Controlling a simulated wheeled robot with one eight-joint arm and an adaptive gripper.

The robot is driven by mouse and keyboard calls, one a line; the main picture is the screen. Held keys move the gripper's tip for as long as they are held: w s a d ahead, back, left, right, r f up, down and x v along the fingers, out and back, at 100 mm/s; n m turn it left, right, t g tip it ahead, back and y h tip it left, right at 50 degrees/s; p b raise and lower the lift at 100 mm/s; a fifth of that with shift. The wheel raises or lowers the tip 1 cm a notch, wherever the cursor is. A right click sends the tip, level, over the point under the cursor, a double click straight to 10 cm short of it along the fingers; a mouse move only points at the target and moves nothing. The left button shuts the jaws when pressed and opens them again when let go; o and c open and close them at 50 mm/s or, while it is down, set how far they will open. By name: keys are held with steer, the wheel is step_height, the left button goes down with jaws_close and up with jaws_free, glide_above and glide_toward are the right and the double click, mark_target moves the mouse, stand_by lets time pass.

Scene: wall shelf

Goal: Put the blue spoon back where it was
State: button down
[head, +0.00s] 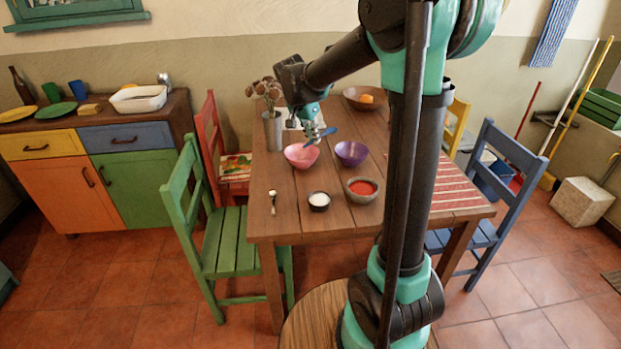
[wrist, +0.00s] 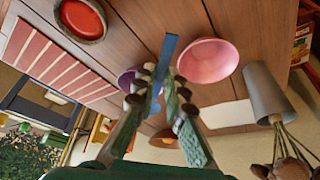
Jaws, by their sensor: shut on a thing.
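My gripper (head: 312,122) is above the table (head: 300,234), just over the pink bowl (head: 301,157). It is shut on the blue spoon (head: 322,134), which hangs clear of the table. In the wrist view the blue spoon (wrist: 168,50) sticks out from between the fingertips (wrist: 160,88). The pink bowl (wrist: 207,62) lies to its right there and the purple bowl (wrist: 126,78) is partly hidden behind the left finger. In the head view the purple bowl (head: 351,154) stands right of the pink bowl.
A bowl of red food (head: 361,189) and a small dark bowl with white contents (head: 319,201) stand nearer. A metal vase (head: 273,132) stands behind left; a brown bowl (head: 365,97) is farther back. A striped runner (head: 450,182) lies right.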

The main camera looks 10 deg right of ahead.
mark_target(315, 185)
step_height(315, 185, down, 18)
steer(key=shift+r, duration=0.2)
steer(key=shift+f, duration=0.1)
stand_by(0.3)
steer(key=c, duration=1.6)
jaws_free()
steer(key=v, duration=1.2)
steer(key=s+d+f+n+y, duration=0.1)
steer(key=s+d+f+n, duration=0.1)
steer(key=s, duration=0.6)
steer(key=s+d+f+n+y, duration=0.1)
steer(key=s+d+n, duration=0.3)
steer(key=s, duration=0.4)
steer(key=s+d+f+n+t+y, duration=0.1)
steer(key=s+d+f+n, duration=0.2)
steer(key=s, duration=0.6)
steer(key=shift+d+f, duration=0.35)
steer(key=shift+d, duration=0.35)
